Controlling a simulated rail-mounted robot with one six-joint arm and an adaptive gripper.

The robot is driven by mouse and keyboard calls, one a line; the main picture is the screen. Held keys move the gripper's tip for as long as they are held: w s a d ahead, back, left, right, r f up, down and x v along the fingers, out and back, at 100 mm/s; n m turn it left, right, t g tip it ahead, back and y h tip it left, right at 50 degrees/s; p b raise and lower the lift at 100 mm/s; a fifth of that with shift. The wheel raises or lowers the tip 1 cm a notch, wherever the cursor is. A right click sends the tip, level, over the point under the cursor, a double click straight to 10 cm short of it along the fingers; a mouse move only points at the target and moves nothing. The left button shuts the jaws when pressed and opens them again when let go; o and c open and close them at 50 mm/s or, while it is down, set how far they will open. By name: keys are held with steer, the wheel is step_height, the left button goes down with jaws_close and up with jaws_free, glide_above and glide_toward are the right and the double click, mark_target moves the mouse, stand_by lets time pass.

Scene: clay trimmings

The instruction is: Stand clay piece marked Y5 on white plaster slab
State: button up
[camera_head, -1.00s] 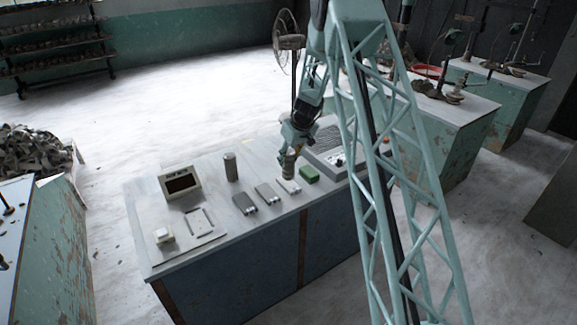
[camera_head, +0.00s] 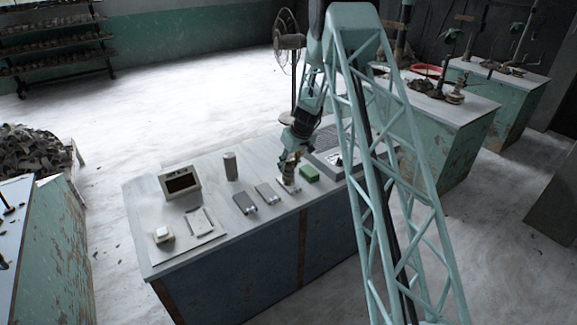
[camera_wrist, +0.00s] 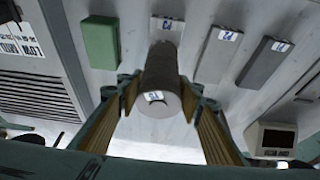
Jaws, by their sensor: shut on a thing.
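My gripper (camera_wrist: 160,92) is shut on a grey cylindrical clay piece (camera_wrist: 155,110), one finger on each side. The piece has a small white label on the end facing the wrist camera; its marking is too small to read surely. In the head view, my gripper (camera_head: 290,160) points down and the clay piece (camera_head: 288,174) hangs upright at the white plaster slab (camera_head: 291,189). The white slab also shows in the wrist view (camera_wrist: 166,26), partly hidden behind the piece. I cannot tell whether the piece touches the slab.
A green block (camera_head: 309,173) lies right of the white slab, and two grey slabs (camera_head: 265,193) (camera_head: 244,203) lie left. A ridged grey panel (camera_head: 327,140) is behind right.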

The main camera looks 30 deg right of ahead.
steer(key=o, duration=1.2)
steer(key=shift+c, duration=0.2)
steer(key=shift+r, duration=0.15)
steer(key=v, duration=1.2)
steer(key=shift+a, duration=0.1)
